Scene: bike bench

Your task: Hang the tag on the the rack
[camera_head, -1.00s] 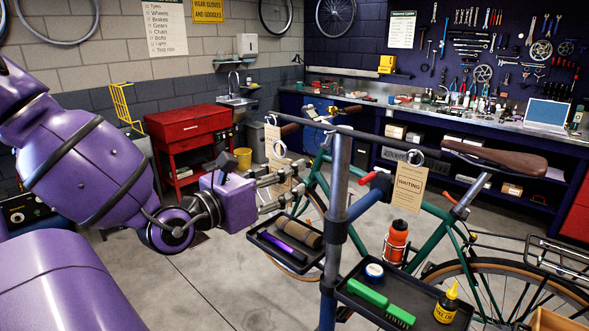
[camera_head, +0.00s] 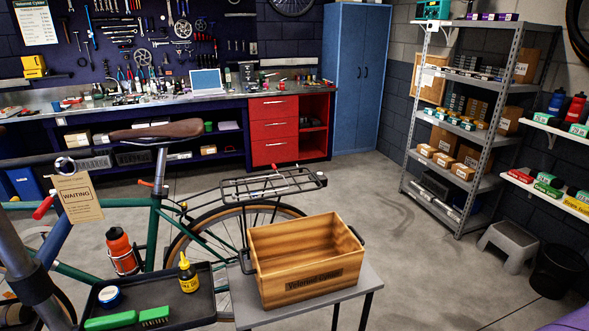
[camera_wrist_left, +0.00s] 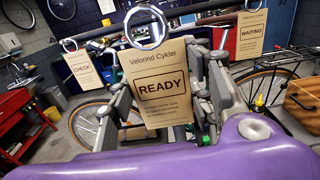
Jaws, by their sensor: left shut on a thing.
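The READY tag (camera_wrist_left: 162,88), a tan card with a metal ring (camera_wrist_left: 146,27) at its top, is in my left gripper (camera_wrist_left: 160,112). The gripper is shut on the card, with fingers on both sides, and the tag is upright with its print facing the wrist camera. The dark rack bar (camera_wrist_left: 200,13) runs behind the ring; I cannot tell whether they touch. The CHECK tag (camera_wrist_left: 82,69) hangs left of READY, and the WAITING tag (camera_wrist_left: 251,38) hangs right. WAITING also shows in the head view (camera_head: 77,197). My right gripper is out of view.
The green bike (camera_head: 122,217) stands behind the repair stand's tray (camera_head: 205,302), which holds a brush (camera_head: 153,317) and an oil bottle (camera_head: 187,275). A wooden crate (camera_head: 305,278) sits on a small table (camera_head: 362,292). Open floor (camera_head: 370,190) lies beyond it, before grey shelving (camera_head: 455,125).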

